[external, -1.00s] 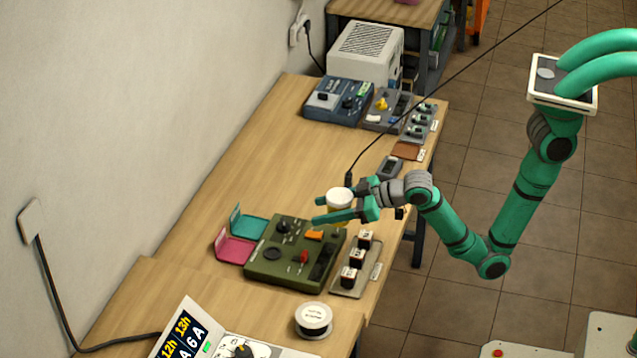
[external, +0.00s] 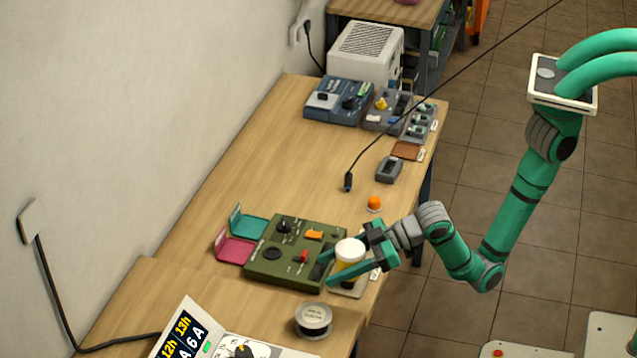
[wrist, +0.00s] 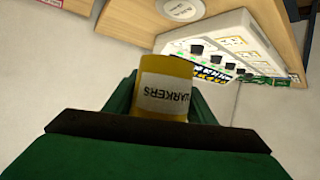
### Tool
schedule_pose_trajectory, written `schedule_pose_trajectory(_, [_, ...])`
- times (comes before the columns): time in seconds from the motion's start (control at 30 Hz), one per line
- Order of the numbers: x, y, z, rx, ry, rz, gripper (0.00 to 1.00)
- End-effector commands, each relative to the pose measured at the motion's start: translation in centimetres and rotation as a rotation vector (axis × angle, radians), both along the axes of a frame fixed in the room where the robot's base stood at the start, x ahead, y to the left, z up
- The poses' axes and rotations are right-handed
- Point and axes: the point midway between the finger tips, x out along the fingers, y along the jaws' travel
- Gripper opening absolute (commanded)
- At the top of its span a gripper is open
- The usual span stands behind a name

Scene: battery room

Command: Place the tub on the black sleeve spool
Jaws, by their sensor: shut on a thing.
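The tub (external: 349,258) is yellow with a white lid. In the wrist view the tub (wrist: 165,85) carries a white label reading "MARKERS". My gripper (external: 345,268) is shut on the tub and holds it over the right side of the green control box, by the small tray. The black sleeve spool (external: 314,320) stands on the near part of the table, below and left of the tub in the external view. It has a pale round top with a printed label and a dark band. A pale round top, likely the spool (wrist: 181,6), shows at the top of the wrist view.
The green control box (external: 275,270) with knobs lies left of my gripper. A printed white panel (external: 215,340) stands left of the spool.

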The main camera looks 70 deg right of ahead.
Motion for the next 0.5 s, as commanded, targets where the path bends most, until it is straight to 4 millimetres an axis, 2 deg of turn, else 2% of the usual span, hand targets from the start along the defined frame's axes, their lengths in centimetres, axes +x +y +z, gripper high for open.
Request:
schedule_pose_trajectory(0.2, [3.6, 3.0, -2.2, -0.002, 0.001, -0.002, 0.22])
schedule_pose_trajectory(0.3, [4.6, 3.8, -4.1, -0.002, 0.001, -0.001, 0.22])
schedule_pose_trajectory(0.5, [6.2, 5.2, -6.5, 0.001, -0.001, -0.001, 0.22])
